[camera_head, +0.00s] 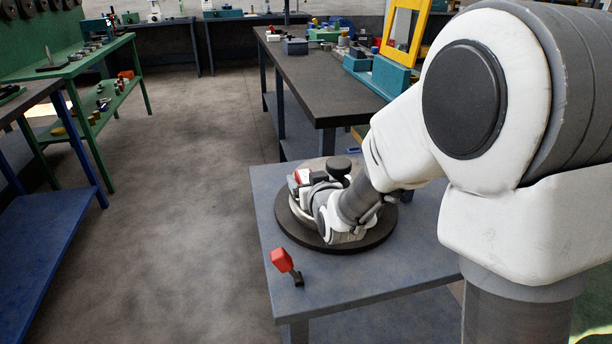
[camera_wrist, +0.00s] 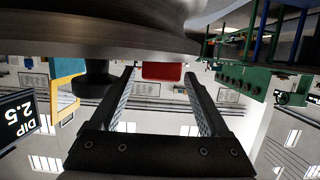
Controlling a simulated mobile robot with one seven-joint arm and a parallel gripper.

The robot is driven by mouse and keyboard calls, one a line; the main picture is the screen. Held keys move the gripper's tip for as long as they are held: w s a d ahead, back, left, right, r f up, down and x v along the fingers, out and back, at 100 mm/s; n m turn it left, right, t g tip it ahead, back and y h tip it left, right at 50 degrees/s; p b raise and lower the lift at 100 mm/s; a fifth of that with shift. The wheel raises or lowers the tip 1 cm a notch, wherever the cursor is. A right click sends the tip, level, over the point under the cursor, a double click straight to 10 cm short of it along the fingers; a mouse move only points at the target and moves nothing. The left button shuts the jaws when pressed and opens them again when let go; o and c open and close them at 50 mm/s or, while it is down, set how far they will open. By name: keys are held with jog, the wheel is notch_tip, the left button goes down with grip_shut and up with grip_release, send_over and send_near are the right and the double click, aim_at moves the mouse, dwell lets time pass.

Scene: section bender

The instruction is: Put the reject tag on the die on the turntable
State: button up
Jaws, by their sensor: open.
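A dark round turntable (camera_head: 383,226) sits on a grey-blue table. A red block (camera_head: 301,176), possibly the reject tag, is at its far left side beside pale and dark parts and a black round knob (camera_head: 338,165). I cannot make out the die's shape, as my wrist covers much of the turntable. My gripper is low over the turntable; its tips are hard to see in the head view. In the upside-down wrist view my gripper (camera_wrist: 160,74) is open, with a red block (camera_wrist: 162,71) seen between its fingertips; contact cannot be told. The black knob (camera_wrist: 97,82) is left of it.
A dark bench (camera_head: 315,85) with a yellow frame (camera_head: 404,30) is behind. Green shelving (camera_head: 85,75) and a blue bench (camera_head: 45,250) are at left. The floor between is clear.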

jog(key=s+d+r+m+g+h, duration=0.1)
jog(key=s+d, duration=0.4)
jog(key=s, duration=0.5)
jog(key=s+d+r+m+g+h, duration=0.1)
jog(key=s+d+r+g, duration=0.3)
jog(key=s, duration=0.7)
jog(key=s+d+r+m+g+h+p, duration=0.1)
jog(key=s+d+r+g+h, duration=0.1)
jog(key=s+d, duration=0.5)
jog(key=s+g, duration=0.1)
jog(key=s, duration=0.2)
jog(key=shift+s+r, duration=0.25)
jog(key=shift+r, duration=0.1)
notch_tip(320, 180, up, 17)
jog(key=p, duration=1.7)
